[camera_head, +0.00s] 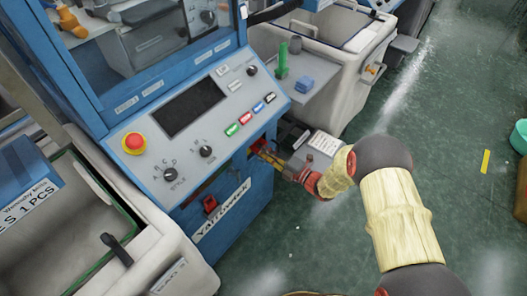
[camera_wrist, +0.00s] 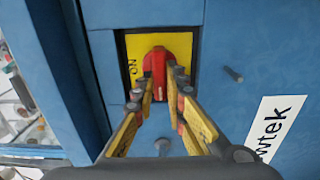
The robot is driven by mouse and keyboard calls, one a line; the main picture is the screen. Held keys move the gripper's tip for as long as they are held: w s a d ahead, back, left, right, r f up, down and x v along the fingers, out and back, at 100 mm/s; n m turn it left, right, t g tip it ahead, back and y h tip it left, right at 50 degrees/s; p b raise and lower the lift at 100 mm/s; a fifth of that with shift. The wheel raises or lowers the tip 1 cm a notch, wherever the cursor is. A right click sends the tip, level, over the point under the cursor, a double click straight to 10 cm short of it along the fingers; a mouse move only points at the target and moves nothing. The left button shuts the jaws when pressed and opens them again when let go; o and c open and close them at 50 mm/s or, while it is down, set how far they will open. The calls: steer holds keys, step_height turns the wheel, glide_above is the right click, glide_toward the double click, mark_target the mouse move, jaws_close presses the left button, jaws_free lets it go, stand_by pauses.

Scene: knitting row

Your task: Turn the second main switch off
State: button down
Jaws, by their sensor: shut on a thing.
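The main switch is a red knob (camera_wrist: 160,66) on a yellow plate (camera_wrist: 133,48), set in a recess of a blue machine front in the wrist view. The word ON shows on the plate to the left of the knob, turned sideways. The knob stands upright in this view. My gripper (camera_wrist: 163,84) is shut on the knob, a finger on each side. In the head view my gripper (camera_head: 268,154) reaches into the recess at the right of the blue machine (camera_head: 245,195) and largely hides the knob.
Above the recess is a sloped control panel (camera_head: 218,112) with a red emergency button (camera_head: 134,142), dials and coloured buttons. A small red part (camera_head: 210,205) sits lower left on the front. Pale bins (camera_head: 340,65) flank the machine. The floor at right is mostly open.

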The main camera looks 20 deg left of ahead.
steer(key=shift+f, duration=0.1)
stand_by(0.3)
steer(key=c, duration=1.8)
jaws_free()
steer(key=shift+d, duration=0.1)
steer(key=v, duration=1.1)
steer(key=shift+s+d, duration=0.15)
steer(key=shift+d, duration=0.25)
